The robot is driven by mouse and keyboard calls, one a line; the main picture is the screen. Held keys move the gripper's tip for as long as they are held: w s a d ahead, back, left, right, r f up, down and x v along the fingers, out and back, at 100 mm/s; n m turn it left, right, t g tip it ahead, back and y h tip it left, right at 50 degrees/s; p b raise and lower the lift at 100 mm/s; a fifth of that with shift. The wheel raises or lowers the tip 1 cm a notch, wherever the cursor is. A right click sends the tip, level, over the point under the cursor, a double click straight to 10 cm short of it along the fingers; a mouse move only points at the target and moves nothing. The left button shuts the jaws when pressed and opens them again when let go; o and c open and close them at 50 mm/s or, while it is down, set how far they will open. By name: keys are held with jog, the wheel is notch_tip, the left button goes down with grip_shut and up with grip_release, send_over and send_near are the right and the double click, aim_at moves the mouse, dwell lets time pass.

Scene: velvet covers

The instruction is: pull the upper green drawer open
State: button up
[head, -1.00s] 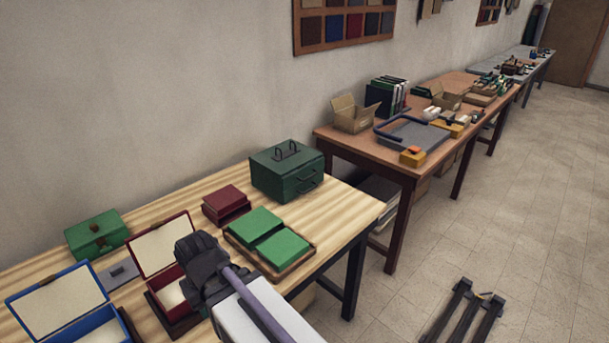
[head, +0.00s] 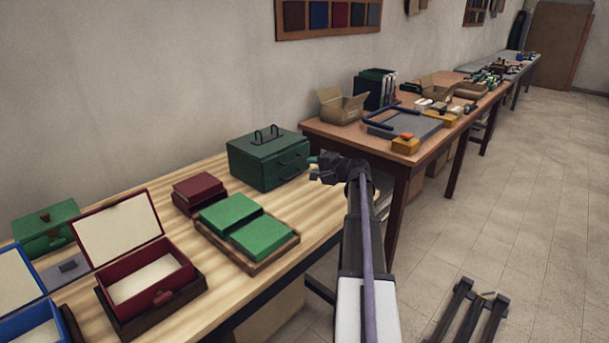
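A dark green box (head: 258,166) with a black carrying handle on top stands at the far end of the pale wooden table. Its front faces right and carries two dark pulls, an upper one (head: 291,160) and a lower one. No drawer visibly sticks out. My gripper (head: 314,169) is just right of this front, at about the height of the pulls, pointing left at the box. Its two fingers look apart with nothing between them. A small gap shows between the fingertips and the box; the exact distance is hard to tell.
A tray (head: 272,259) with two green covers and a stack of dark red covers (head: 199,190) sit left of my arm. An open red box (head: 148,276) and a green box (head: 44,229) are farther left. A brown table (head: 345,143) stands behind my gripper.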

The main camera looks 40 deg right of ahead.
aim_at(295, 161)
jog(key=x, duration=0.3)
jog(key=b+x, duration=0.1)
jog(key=x, duration=0.3)
jog(key=d+b+x, duration=0.1)
jog(key=x, duration=0.2)
jog(key=shift+w+r, duration=0.2)
jog(key=shift+w, duration=0.1)
jog(key=shift+c, duration=0.3)
grip_shut()
